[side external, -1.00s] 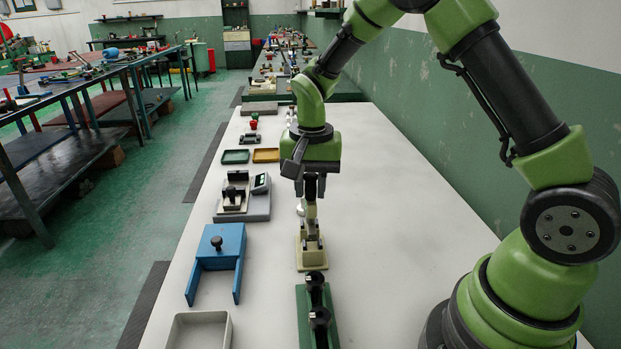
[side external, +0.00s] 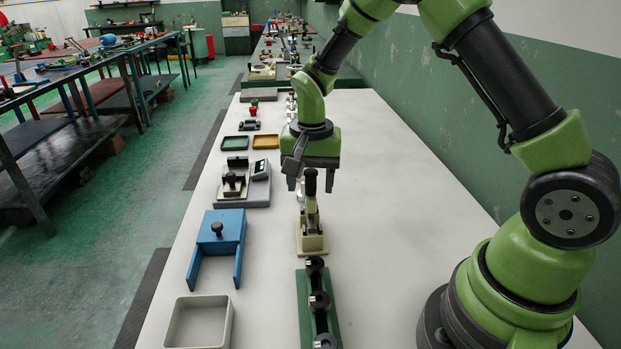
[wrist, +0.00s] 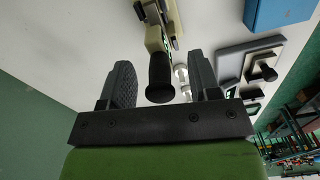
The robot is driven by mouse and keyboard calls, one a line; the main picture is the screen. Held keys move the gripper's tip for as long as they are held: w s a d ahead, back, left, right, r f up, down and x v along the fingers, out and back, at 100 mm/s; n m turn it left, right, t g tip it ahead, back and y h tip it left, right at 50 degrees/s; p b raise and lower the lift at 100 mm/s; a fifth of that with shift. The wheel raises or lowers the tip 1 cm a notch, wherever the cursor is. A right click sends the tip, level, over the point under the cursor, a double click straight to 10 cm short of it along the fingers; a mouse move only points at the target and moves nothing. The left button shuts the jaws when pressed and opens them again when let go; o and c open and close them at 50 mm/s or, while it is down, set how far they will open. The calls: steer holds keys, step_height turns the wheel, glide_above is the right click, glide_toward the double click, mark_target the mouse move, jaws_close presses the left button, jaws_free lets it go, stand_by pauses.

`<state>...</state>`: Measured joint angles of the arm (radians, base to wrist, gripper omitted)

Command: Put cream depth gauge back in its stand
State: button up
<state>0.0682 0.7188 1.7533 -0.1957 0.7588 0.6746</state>
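The cream piece that I take for the depth gauge (side external: 312,215) stands upright at mid-table, with a black handle on top. Its foot meets a cream base block (side external: 312,244), which I take for its stand; I cannot tell how deeply it is seated. My gripper (side external: 309,181) is above it, with its fingers apart on either side of the handle. In the wrist view, the black handle (wrist: 159,80) is between the two open fingers of my gripper (wrist: 163,82), with a gap on each side. Part of the gauge is hidden behind the handle there.
A green rail with black knobs (side external: 304,312) lies in front of the base. To the left are a blue fixture (side external: 220,228), a light tray (side external: 229,325) and a grey device with a display (side external: 258,190). Green and yellow trays (side external: 266,142) are behind. The table's right side is clear.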

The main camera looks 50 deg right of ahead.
step_height(320, 180, up, 10)
steer(key=shift+s, duration=0.1)
stand_by(0.5)
